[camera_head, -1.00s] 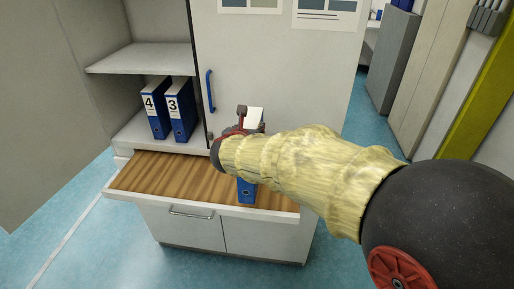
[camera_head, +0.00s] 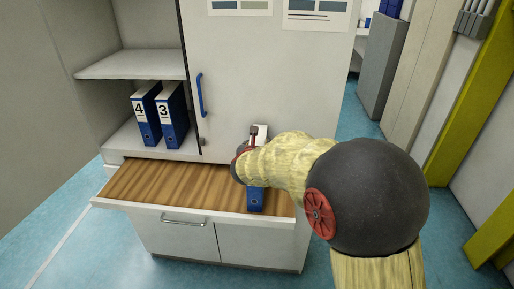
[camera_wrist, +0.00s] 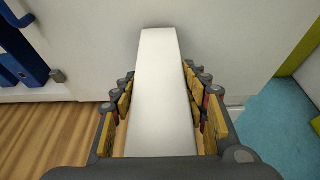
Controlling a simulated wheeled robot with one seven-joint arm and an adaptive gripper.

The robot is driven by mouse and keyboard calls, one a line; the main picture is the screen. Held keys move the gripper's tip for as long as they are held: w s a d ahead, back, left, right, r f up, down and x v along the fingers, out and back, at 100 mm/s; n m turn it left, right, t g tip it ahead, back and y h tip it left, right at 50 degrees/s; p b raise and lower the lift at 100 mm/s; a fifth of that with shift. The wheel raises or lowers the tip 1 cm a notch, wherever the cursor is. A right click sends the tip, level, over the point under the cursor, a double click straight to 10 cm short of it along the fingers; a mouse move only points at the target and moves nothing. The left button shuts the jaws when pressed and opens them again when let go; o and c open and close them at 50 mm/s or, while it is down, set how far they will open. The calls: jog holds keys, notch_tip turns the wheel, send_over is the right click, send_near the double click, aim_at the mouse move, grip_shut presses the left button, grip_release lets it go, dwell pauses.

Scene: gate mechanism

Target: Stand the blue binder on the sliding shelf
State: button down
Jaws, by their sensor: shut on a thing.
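My gripper (camera_head: 246,150) is shut on the blue binder (camera_head: 256,201), which is upright at the right end of the sliding shelf (camera_head: 170,188). The arm hides the binder's middle; its lower blue part overlaps the shelf's front edge in the head view. I cannot tell whether its bottom touches the shelf. In the wrist view the binder's white face (camera_wrist: 160,75) lies between both padded fingers (camera_wrist: 160,105). The shelf is pulled out, with a wood-look top and white rim; its bare wood also shows in the wrist view (camera_wrist: 45,135).
Binders marked 4 (camera_head: 146,115) and 3 (camera_head: 172,117) stand in the open compartment at left. A white door (camera_head: 270,75) with a blue handle (camera_head: 200,95) rises behind the shelf. The shelf's left and middle are bare. Floor is free at right.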

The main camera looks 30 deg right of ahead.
dwell(0.4)
jog(key=c, duration=1)
grip_release()
jog(key=shift+f, duration=0.2)
jog(key=shift+r, duration=0.1)
